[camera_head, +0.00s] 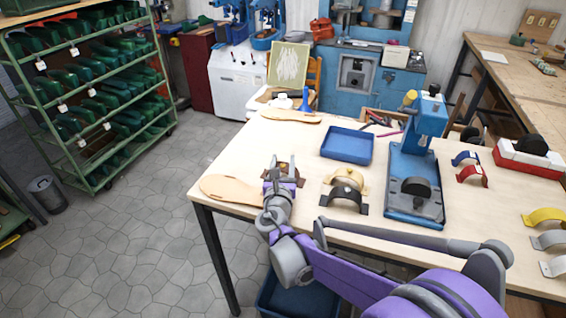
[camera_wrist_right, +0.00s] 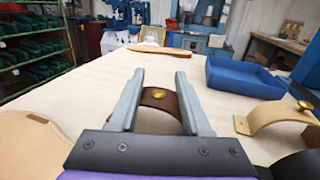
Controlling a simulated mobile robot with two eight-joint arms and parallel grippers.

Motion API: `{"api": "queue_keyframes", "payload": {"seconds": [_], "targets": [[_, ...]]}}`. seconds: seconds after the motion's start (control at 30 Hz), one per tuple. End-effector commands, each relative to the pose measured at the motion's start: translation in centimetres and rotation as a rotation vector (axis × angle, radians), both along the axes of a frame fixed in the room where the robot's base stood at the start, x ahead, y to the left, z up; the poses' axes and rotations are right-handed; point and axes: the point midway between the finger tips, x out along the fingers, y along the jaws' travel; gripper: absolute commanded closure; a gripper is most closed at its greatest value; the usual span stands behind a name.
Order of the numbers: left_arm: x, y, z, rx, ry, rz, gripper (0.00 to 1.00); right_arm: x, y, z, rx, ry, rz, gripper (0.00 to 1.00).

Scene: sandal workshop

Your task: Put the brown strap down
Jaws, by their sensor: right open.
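The brown strap (camera_head: 299,180) is a small dark arch with a gold stud. It stands on the pale workbench (camera_head: 255,146), between a tan sole and the other straps. My right gripper (camera_head: 281,170) is over it in the head view and partly covers it. In the right wrist view the strap (camera_wrist_right: 158,98) shows between the two grey fingers of the gripper (camera_wrist_right: 155,86). My left gripper is not in view.
A tan sole (camera_head: 230,190) lies left of the gripper, and another sole (camera_head: 290,116) lies at the back. A blue tray (camera_head: 347,146), a tan strap (camera_head: 347,175), a black strap (camera_head: 343,201) and a blue press (camera_head: 415,170) stand to the right. The bench between the soles is bare.

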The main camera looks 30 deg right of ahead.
Motion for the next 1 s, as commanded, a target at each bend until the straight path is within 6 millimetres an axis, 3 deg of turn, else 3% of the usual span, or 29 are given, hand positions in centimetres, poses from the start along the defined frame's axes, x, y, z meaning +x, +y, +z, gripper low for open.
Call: {"api": "queue_keyframes", "payload": {"seconds": [0.6,1.0], "targets": [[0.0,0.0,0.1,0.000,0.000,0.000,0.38,-9.1,6.3,0.0,0.000,0.000,0.002,0.52],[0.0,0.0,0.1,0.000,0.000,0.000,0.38,-9.9,6.8,0.0,0.000,0.000,0.000,0.52]]}}
